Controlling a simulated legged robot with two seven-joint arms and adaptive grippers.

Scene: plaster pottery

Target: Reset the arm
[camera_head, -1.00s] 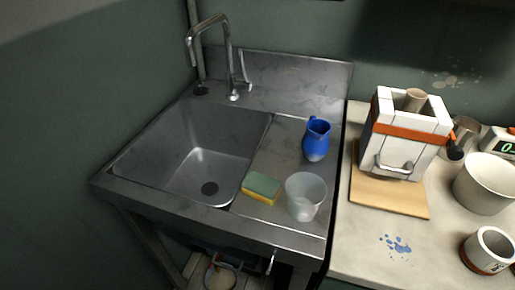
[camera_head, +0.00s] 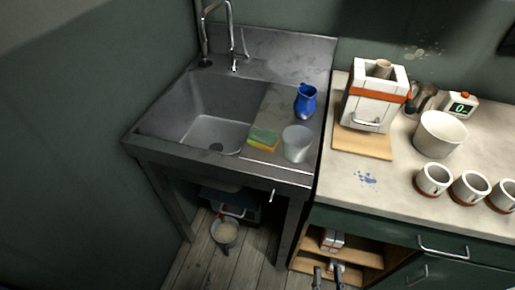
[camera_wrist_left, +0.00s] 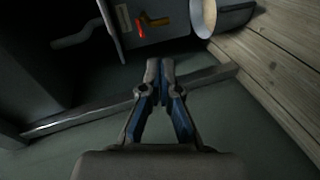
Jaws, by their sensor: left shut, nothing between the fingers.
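My left gripper (camera_wrist_left: 160,72) shows in the left wrist view with its two dark fingers, blue on their inner sides, close together and nothing between them. In the head view two small grey shapes stand at the bottom edge in front of the cabinet. They may be my gripper tips, but they are too small and cut off to tell.
The steel sink (camera_head: 143,147) holds a blue jug (camera_head: 305,100), a sponge (camera_head: 263,138) and a clear cup (camera_head: 297,143) on its drainboard. The counter (camera_head: 340,190) carries a white-and-orange box (camera_head: 372,107), a white pot (camera_head: 439,133) and several mugs. A bucket (camera_head: 225,234) stands under the sink.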

